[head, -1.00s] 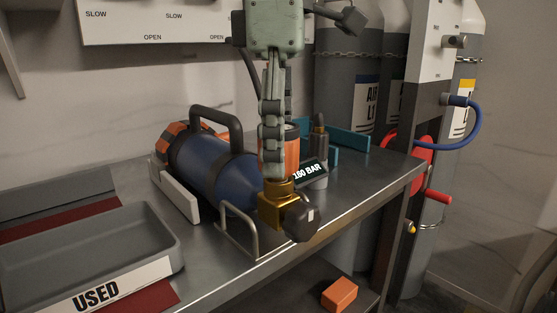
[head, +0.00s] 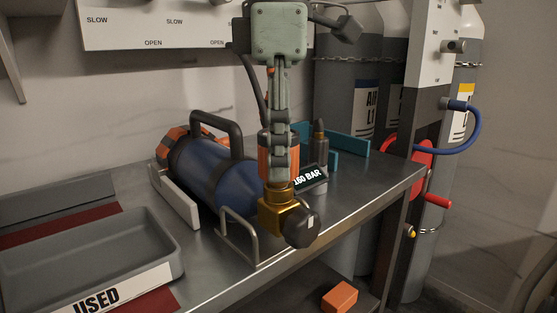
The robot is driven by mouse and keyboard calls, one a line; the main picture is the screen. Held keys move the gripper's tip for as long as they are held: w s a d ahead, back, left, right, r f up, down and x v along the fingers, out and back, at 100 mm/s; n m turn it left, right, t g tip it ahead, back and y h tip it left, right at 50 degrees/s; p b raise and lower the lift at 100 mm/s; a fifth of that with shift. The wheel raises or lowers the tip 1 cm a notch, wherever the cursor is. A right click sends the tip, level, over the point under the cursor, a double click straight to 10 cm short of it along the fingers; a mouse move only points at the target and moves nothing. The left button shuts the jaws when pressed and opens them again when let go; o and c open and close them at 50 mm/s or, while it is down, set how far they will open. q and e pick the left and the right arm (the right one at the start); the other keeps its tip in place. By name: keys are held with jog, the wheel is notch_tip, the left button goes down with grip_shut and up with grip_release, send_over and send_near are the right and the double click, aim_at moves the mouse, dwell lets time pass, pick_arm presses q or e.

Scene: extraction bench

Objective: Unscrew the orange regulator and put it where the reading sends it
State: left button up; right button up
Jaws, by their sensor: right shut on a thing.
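The orange regulator (head: 293,150) stands upright on a brass valve block (head: 276,214) at the front end of the blue cylinder (head: 207,168). A small dark display (head: 310,179) beside the regulator appears to read 160 BAR, its left edge near the finger. My right gripper (head: 279,168) points down from above and is shut on the regulator, its fingers hiding much of it. A black knob (head: 301,229) sticks out from the brass block. A grey tray (head: 157,236) labelled USED is at the front left of the bench. My left gripper is not in view.
The blue cylinder lies in a cradle with a white side plate (head: 175,196) and metal loop (head: 239,237). A dark brass-tipped fitting (head: 320,145) and teal rack (head: 346,139) stand behind. Free bench top (head: 345,197) lies right. An orange block (head: 340,296) is below.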

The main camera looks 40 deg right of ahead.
jog(key=shift+r+n, duration=0.1)
jog(key=shift+n, duration=1)
jog(key=o, duration=1.4)
notch_tip(320, 180, up, 11)
jog(key=shift+r, duration=0.4)
